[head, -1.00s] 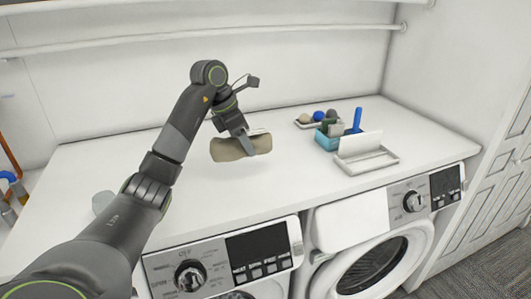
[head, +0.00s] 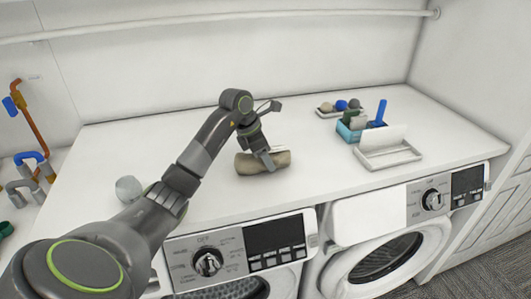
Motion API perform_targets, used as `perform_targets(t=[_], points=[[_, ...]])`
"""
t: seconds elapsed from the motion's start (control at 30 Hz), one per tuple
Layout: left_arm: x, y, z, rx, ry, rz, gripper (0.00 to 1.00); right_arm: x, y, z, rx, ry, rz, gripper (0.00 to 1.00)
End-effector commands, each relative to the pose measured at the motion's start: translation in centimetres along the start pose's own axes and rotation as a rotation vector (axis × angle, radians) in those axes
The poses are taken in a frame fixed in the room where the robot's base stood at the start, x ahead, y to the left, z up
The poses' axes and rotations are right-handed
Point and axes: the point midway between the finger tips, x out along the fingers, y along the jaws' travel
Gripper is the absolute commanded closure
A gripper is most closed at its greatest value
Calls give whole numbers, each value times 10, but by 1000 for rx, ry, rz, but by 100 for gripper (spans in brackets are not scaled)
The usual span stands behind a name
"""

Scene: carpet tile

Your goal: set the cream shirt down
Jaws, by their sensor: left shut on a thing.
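The cream shirt (head: 250,164) is a rolled tan-cream bundle over the white countertop (head: 330,190), a little left of the picture's middle. My left gripper (head: 267,160) reaches in from the left and is shut on the shirt near its right part. The fingers cover a strip of the cloth. The shirt is at or very close to the counter surface; I cannot tell whether it touches. My right gripper is not in view.
A pale rounded object (head: 128,189) sits at left. Two front-loading machines are below. Counter around the shirt is clear.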

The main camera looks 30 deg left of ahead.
Motion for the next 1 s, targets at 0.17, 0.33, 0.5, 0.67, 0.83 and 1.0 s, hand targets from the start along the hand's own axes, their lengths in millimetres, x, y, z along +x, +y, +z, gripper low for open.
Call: perform_targets(t=[0.17,0.33,0.5,0.67,0.83,1.0], points=[[-1,0,1,1,-2,2,74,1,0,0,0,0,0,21],[2,0,0,1,-1,1,39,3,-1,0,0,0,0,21],[2,0,0,0,-1,1,22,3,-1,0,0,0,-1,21],[1,0,0,0,-1,1,22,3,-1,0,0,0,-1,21],[-3,0,2,1,-1,1,22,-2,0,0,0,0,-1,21],[-27,2,0,2,-1,7,22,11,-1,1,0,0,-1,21]])
